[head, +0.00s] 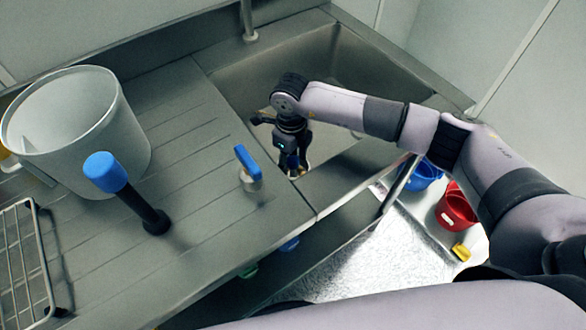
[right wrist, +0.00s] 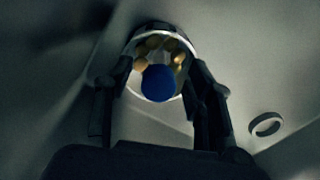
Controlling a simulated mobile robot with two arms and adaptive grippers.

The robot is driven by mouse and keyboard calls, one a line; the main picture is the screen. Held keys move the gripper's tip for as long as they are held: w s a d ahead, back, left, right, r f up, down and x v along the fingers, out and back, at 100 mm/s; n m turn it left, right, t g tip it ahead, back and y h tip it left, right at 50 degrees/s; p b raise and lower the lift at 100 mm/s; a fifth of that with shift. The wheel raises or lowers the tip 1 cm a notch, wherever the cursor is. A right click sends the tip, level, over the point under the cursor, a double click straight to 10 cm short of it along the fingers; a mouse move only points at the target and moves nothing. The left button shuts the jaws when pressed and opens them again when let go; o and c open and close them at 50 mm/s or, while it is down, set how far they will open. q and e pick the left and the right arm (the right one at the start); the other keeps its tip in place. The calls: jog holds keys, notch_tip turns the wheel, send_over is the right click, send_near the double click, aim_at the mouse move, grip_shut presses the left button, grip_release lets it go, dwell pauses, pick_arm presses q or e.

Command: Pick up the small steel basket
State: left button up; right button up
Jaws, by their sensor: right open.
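A small round metal-rimmed container, which looks like the steel basket (right wrist: 186,39), shows in the right wrist view, with several yellow-brown balls and a larger blue ball (right wrist: 158,83) within its rim. My right gripper (right wrist: 163,72) is open, with one finger on each side of the basket; I cannot tell whether they touch it. In the head view my right gripper (head: 293,168) points down into the front part of the sink and hides most of the basket. My left gripper is not in view.
The sink (head: 265,77) has raised walls around my right gripper. A blue-handled tool (head: 248,163) and a blue-topped black rod (head: 106,172) stand on the counter left of it. A large pale bucket (head: 120,130) and wire rack (head: 42,250) are farther left.

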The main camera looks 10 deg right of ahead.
grip_shut()
dwell(0.5)
dwell(0.3)
